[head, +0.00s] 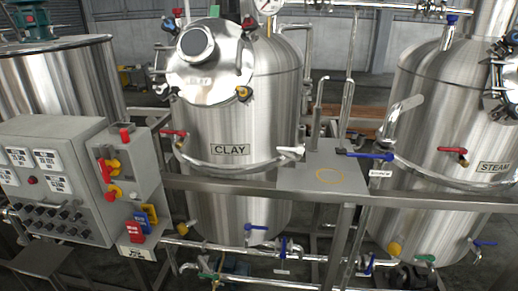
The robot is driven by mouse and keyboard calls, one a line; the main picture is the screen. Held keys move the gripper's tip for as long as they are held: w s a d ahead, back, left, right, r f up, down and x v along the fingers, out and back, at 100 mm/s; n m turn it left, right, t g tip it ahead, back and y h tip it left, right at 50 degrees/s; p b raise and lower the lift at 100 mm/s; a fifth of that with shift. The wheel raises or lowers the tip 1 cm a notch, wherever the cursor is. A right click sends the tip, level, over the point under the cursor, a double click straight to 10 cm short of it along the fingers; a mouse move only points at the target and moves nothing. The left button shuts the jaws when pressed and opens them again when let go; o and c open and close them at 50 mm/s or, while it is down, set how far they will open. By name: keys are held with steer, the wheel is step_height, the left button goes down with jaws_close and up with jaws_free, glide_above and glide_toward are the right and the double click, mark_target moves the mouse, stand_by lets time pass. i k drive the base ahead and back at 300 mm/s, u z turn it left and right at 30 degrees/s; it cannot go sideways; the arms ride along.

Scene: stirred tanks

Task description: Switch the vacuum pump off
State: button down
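A grey control panel (54,180) stands at the left, with white labels, a red button (32,180) and rows of black knobs (50,215). A smaller switch box (124,172) is on its right side, with red-and-yellow rotary switches (112,168). Below it are a blue-and-yellow switch (149,215) and a red switch (135,232) above a small white label. The label texts are too small to read, so I cannot tell which switch belongs to the vacuum pump. I cannot make out the pump for certain. My gripper is not in view.
A steel tank labelled CLAY (238,120) stands in the middle, and one labelled STEAM (450,130) at the right. A metal rail (420,198) and pipes with coloured valve handles run in front of them. A small steel plate (325,165) juts out between the tanks.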

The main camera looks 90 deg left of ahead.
mark_target(78, 216)
steer(key=i, duration=0.65)
steer(key=u, duration=4.55)
steer(key=i, duration=0.5)
steer(key=k, duration=0.45)
steer(key=u, duration=0.5)
steer(key=i, duration=0.6)
steer(key=z, duration=0.1)
